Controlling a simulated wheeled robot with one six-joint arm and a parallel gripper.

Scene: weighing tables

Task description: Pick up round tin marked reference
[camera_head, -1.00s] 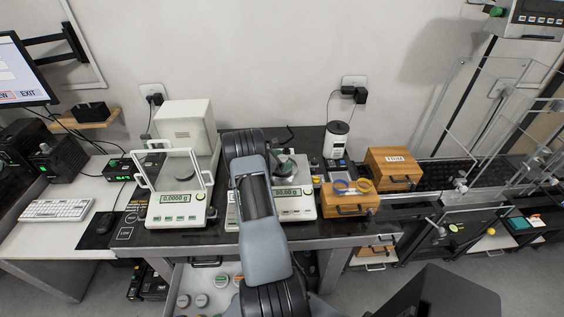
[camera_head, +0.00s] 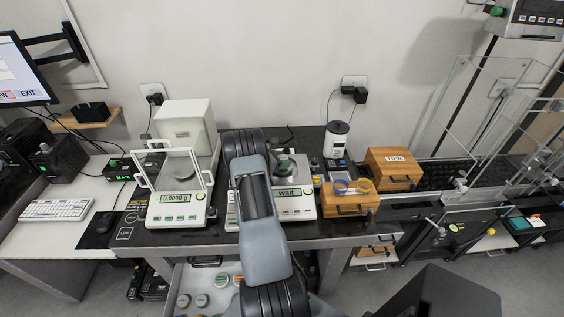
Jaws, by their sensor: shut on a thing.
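My arm reaches over the middle balance (camera_head: 297,204), whose display reads "wait". My gripper (camera_head: 285,158) is at the pan of this balance, mostly hidden behind my arm. It is shut on a small round tin (camera_head: 284,166) with a greenish top, which is only partly visible. I cannot read a mark on it, nor tell whether it touches the pan. Several other round tins (camera_head: 202,300) lie in the open drawer (camera_head: 170,284) below the table; their labels are too small to read.
A balance with a glass-doored draft shield (camera_head: 177,211) stands on the left, reading 0.0000 g. The open drawer juts out in front.

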